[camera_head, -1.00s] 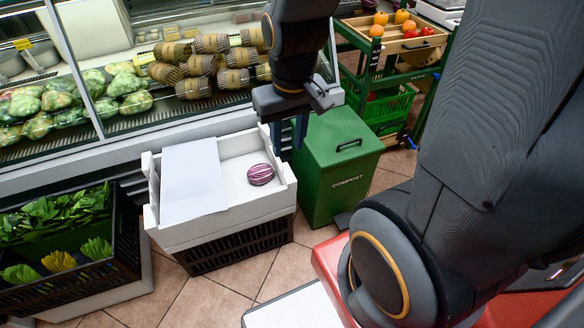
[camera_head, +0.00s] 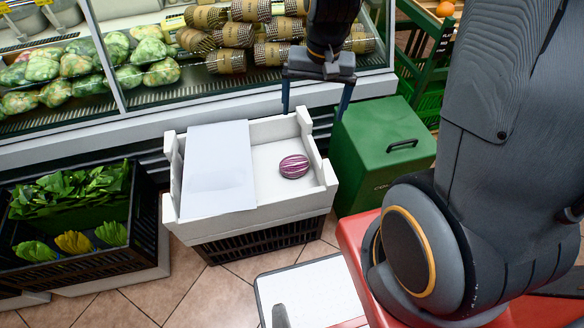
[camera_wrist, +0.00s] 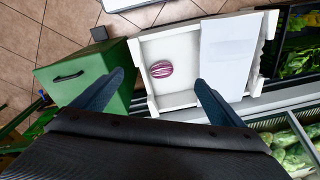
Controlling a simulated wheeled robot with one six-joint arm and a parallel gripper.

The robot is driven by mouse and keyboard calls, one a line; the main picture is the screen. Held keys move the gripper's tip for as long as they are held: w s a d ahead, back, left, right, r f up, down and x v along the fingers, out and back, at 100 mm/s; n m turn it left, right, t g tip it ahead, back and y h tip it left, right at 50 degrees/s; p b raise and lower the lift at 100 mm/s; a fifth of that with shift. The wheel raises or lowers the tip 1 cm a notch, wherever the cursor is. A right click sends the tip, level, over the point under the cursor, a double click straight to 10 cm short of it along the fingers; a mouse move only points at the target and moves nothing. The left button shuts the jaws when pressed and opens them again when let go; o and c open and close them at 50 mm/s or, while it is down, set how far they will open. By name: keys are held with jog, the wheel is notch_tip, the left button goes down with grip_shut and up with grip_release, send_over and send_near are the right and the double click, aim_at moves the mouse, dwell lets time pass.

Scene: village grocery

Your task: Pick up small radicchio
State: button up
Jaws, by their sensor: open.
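The small radicchio (camera_head: 294,166), round and purple with white stripes, lies on the floor of a white crate (camera_head: 268,213), in its open right part. It also shows in the wrist view (camera_wrist: 161,69), left of the middle between the fingers. My gripper (camera_head: 315,103) is open and empty, above and behind the crate's back right corner in the head view. In the wrist view my gripper (camera_wrist: 150,88) has its two fingers spread wide, with the radicchio beyond the tips and apart from them.
A white panel (camera_head: 218,168) covers the crate's left part. A green compost bin (camera_head: 380,150) stands close on the right. A black crate of leafy greens (camera_head: 70,262) stands left. The glass display case with wrapped goods runs behind.

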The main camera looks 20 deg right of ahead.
jog(key=w+f+m+b, duration=0.35)
jog(key=w+f, duration=0.25)
jog(key=f, duration=0.4)
jog(key=w+f+m+b, duration=0.3)
jog(key=w+f+b, duration=0.2)
jog(key=f, duration=0.6)
jog(key=m+g+y+b, duration=0.1)
jog(key=m+b, duration=0.4)
jog(key=b, duration=0.1)
send_near(294, 164)
jog(key=f, duration=0.1)
jog(key=w+f, duration=0.1)
jog(key=f, duration=0.3)
jog(key=shift+w+d+f, duration=0.15)
jog(key=shift+w+d, duration=0.15)
jog(key=f, duration=0.5)
jog(key=a+f, duration=0.1)
jog(key=f, duration=0.1)
jog(key=shift+w+a+f, duration=0.1)
jog(key=shift+w+f, duration=0.1)
jog(key=c, duration=1.4)
jog(key=shift+o, duration=0.2)
jog(key=shift+r, duration=0.1)
